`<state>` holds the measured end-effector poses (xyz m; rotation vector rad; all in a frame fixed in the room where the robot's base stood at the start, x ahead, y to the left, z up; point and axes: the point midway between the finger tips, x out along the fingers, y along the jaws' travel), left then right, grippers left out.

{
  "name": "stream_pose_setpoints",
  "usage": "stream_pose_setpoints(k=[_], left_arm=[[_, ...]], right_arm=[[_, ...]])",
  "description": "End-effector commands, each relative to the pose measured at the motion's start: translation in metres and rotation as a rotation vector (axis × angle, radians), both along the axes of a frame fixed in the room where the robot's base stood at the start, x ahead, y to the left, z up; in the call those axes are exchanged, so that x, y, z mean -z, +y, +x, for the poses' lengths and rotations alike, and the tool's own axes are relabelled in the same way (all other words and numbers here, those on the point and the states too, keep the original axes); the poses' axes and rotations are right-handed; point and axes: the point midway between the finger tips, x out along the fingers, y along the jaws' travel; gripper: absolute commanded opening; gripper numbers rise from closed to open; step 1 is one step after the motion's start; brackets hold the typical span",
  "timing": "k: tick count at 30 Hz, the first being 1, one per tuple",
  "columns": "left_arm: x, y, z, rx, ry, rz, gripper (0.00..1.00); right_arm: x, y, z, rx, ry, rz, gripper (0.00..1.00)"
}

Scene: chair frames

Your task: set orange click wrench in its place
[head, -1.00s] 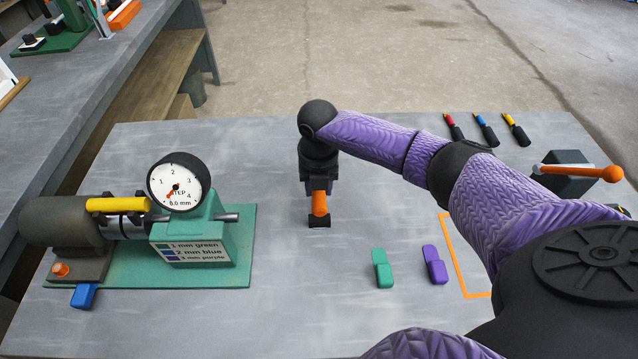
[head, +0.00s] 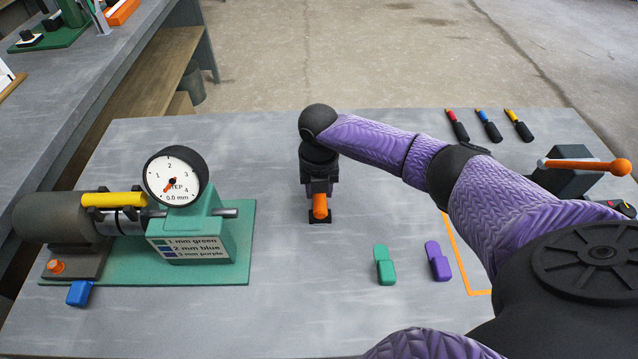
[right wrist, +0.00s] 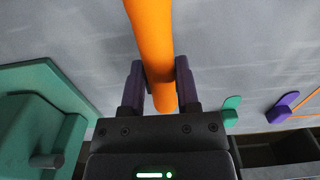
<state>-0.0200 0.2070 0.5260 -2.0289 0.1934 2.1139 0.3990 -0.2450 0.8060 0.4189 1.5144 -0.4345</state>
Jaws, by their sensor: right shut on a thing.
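My right gripper (head: 319,187) points down over the middle of the table. It is shut on the orange click wrench (head: 320,206), whose round orange handle shows below the fingers, with a black square piece at its lower end. In the right wrist view the orange handle (right wrist: 150,40) runs up between the two dark fingers (right wrist: 160,88). The wrench's far end is out of that view, and I cannot tell whether the black piece touches the table. An orange outline (head: 479,292) is marked on the table at right, partly hidden by my arm. My left gripper is not in view.
A green-based dial gauge fixture (head: 200,225) stands at left. Green (head: 384,266) and purple (head: 438,262) pieces lie right of the gripper. A black block (head: 563,180) bears an orange-handled tool (head: 590,167). Several dark-handled tools (head: 488,127) lie at back right. The centre is mostly bare.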

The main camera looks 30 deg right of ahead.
Motion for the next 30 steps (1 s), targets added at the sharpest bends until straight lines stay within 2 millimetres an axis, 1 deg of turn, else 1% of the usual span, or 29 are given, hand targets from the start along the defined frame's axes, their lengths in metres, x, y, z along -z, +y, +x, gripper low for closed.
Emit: stream_pose_setpoints(k=[6,7,8,9,11,12,20,23,27,30], left_arm=[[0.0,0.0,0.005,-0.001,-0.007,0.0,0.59],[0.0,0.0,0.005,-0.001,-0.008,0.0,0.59],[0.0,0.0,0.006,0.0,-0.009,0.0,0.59],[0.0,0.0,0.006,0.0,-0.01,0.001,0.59],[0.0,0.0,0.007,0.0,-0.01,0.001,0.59],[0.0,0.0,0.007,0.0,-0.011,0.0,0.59],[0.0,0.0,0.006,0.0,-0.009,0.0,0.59],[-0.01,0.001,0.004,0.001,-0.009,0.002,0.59],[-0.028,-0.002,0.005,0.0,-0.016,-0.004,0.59],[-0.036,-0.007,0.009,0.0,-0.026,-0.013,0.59]], right_arm=[[0.0,0.0,0.0,0.0,0.002,0.001,0.0],[0.0,0.0,0.0,0.0,0.002,0.001,0.44],[0.0,0.0,0.0,0.0,0.002,0.001,0.51],[0.0,0.0,0.0,0.0,0.002,0.001,0.59],[0.0,0.0,0.0,0.0,0.002,0.001,0.72],[0.0,0.0,0.0,0.0,0.002,0.001,0.8],[0.0,0.0,-0.001,0.0,0.003,0.001,0.81],[-0.019,0.0,0.0,-0.001,-0.003,0.001,0.81],[-0.059,0.001,0.0,0.0,-0.004,0.001,0.81],[-0.081,0.001,-0.001,-0.001,-0.003,0.001,0.81]])
